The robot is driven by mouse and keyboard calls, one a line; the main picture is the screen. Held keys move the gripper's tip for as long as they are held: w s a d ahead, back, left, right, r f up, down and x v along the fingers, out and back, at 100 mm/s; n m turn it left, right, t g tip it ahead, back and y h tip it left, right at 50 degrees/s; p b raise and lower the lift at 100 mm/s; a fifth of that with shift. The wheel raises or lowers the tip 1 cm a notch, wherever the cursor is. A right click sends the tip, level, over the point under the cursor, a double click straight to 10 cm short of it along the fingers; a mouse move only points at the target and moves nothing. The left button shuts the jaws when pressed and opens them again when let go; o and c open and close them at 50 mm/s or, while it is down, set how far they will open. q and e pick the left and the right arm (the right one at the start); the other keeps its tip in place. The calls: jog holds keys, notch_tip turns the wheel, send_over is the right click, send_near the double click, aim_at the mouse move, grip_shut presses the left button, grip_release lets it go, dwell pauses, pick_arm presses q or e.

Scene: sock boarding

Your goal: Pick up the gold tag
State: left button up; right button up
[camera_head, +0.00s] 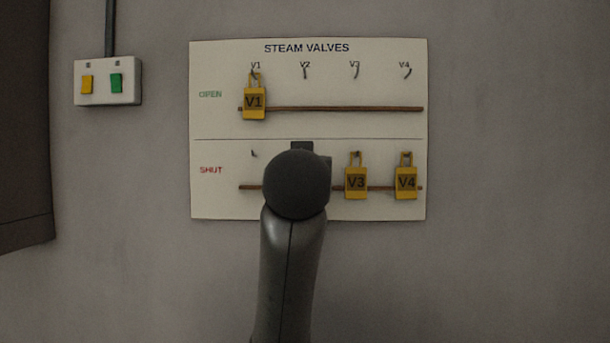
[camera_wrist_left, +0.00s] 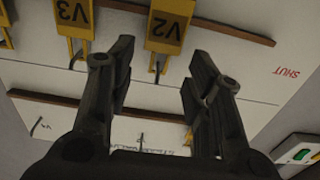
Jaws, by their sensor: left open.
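Gold tags hang on a white STEAM VALVES board. V1 (camera_head: 254,103) is in the OPEN row at the left; V3 (camera_head: 357,182) and V4 (camera_head: 406,182) are in the SHUT row. V2 (camera_wrist_left: 168,30) is hidden behind my arm in the head view. The left wrist view shows it upside down in the SHUT row, on its hook. My left gripper (camera_wrist_left: 163,57) is open and empty in front of the board, its fingers spread to either side below V2 in that picture. Whether they touch the board is unclear. My right gripper is out of view.
The board (camera_head: 222,125) has brown rails (camera_head: 340,109) and empty hooks for V2, V3 and V4 in the OPEN row. A switch box (camera_head: 101,99) with yellow and green switches is on the wall at the left. The wall right of the board is bare.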

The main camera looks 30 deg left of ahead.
pick_arm(q)
jog(key=p+x, duration=0.1)
jog(key=x, duration=0.1)
jog(key=p+x, duration=0.2)
jog(key=x, duration=0.1)
jog(key=shift+w+a+r, duration=0.2)
jog(key=shift+a+r, duration=0.05)
jog(key=shift+d, duration=0.1)
jog(key=shift+c, duration=0.3)
jog(key=c, duration=0.4)
